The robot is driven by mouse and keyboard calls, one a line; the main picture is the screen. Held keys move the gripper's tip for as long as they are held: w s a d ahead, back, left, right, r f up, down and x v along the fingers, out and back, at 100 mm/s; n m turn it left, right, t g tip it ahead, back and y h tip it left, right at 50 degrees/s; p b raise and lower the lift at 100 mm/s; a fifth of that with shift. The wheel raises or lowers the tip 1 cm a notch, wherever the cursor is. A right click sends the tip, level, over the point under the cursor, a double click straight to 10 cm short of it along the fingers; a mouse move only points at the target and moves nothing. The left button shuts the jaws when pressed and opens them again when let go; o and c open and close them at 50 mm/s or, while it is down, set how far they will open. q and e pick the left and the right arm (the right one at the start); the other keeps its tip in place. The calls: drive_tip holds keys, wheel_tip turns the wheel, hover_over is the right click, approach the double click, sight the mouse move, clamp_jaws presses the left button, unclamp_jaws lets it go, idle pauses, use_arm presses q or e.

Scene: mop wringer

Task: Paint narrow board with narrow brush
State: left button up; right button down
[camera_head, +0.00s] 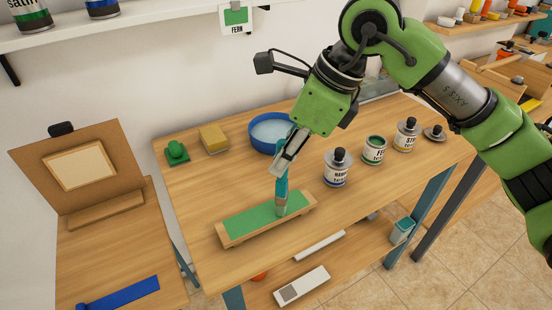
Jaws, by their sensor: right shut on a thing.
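My right gripper (289,154) is shut on the narrow brush (281,190), which has a teal handle and points down. The brush's lower end is at the right part of the narrow board (250,222); I cannot tell whether the bristles press on it. The board's top looks green over most of its length, with wood-coloured edges. It lies on the wooden table near the front edge. An open can with green paint (374,150) stands on the table to the right. My left gripper is not in view.
A blue bowl of water (271,132), a yellow sponge (213,139) and a green object (176,153) stand at the table's back. Lidded cans (337,168) (406,135) stand near the green can. A fern colour card (236,17) hangs above.

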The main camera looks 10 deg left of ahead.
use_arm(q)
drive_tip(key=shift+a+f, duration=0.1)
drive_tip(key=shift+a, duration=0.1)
use_arm(e)
drive_tip(key=w+d, duration=0.4)
drive_tip(key=d, duration=0.1)
drive_tip(key=shift+d, duration=0.3)
idle(0.3)
